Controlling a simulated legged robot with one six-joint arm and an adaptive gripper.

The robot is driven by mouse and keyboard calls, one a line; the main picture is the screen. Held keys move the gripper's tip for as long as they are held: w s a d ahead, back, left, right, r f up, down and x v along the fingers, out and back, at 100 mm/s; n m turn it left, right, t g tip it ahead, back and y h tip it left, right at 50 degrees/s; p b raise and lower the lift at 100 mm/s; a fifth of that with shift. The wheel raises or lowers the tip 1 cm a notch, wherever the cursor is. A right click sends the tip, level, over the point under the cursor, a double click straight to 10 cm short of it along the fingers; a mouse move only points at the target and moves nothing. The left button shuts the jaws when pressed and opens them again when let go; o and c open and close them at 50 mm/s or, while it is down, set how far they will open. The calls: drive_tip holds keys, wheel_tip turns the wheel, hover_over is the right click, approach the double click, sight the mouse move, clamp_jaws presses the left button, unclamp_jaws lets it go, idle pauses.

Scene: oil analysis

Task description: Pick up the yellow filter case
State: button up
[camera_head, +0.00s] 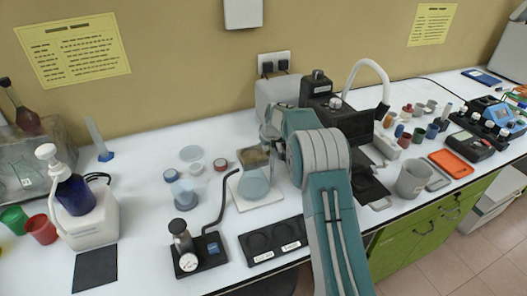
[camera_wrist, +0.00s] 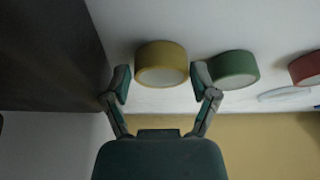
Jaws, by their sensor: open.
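The yellow filter case (camera_wrist: 161,62) is a short round case with a pale end. It lies in the wrist view between the two fingertips of my gripper (camera_wrist: 161,80). The fingers are spread, one at each side of the case, and the gripper is open. I cannot tell whether either finger touches it. A green case (camera_wrist: 234,68) stands close beside the right finger, and a red case (camera_wrist: 305,68) is farther right. In the head view my arm covers the gripper, and I cannot make out the yellow case there.
A large dark body (camera_wrist: 50,55) fills the left of the wrist view. In the head view a glass flask (camera_head: 254,184) stands left of my arm, and a black machine (camera_head: 350,122) stands right of it. The tan wall (camera_head: 190,60) is behind.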

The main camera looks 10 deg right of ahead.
drive_tip(key=shift+w+f, duration=0.1)
drive_tip(key=shift+a, duration=0.1)
drive_tip(key=c, duration=0.6)
